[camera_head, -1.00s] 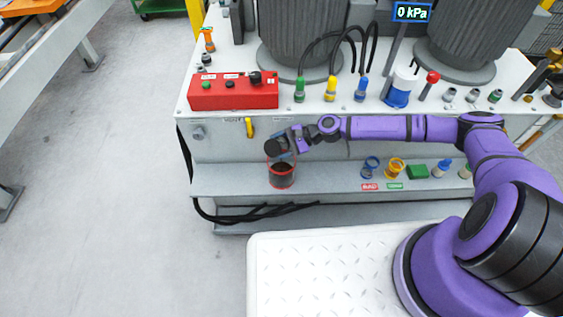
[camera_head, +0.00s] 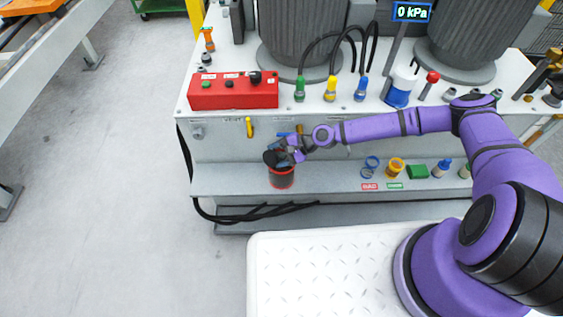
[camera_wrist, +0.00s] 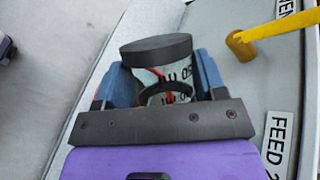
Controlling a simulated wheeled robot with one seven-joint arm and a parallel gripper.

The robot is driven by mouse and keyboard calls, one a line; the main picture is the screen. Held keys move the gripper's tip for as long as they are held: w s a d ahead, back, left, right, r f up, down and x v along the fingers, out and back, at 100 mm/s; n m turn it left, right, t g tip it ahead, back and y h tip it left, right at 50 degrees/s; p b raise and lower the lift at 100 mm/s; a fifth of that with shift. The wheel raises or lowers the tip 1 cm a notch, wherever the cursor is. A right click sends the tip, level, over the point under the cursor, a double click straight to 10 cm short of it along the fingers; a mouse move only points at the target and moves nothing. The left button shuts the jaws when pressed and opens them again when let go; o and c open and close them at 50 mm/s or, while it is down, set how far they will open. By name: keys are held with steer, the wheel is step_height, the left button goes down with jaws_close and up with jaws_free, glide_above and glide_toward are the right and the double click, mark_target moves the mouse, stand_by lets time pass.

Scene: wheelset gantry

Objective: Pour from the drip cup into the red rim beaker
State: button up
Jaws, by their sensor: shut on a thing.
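The red rim beaker (camera_head: 282,180) stands on the grey ledge of the gantry, with dark contents showing through its wall. My gripper (camera_head: 290,152) is just above it, shut on the drip cup (camera_head: 271,158), whose dark end points left. The cup looks strongly tilted over the beaker's mouth and hides part of the rim. In the wrist view, the clear, marked drip cup (camera_wrist: 168,72) with a black end sits between my blue finger pads (camera_wrist: 165,85). A red line shows through it. I cannot see any flow or the cup's contents.
A red control box (camera_head: 233,92) stands on the bench above. A yellow lever (camera_head: 249,127) sticks out behind the beaker, and it also shows in the wrist view (camera_wrist: 245,42).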

steer(key=shift+s+a+f+n+t+h, duration=0.15)
steer(key=shift+s+a+n+t+h, duration=0.25)
steer(key=shift+h, duration=0.1)
stand_by(0.4)
steer(key=shift+s+a+f+h, duration=0.1)
steer(key=shift+h, duration=0.2)
steer(key=shift+n, duration=0.3)
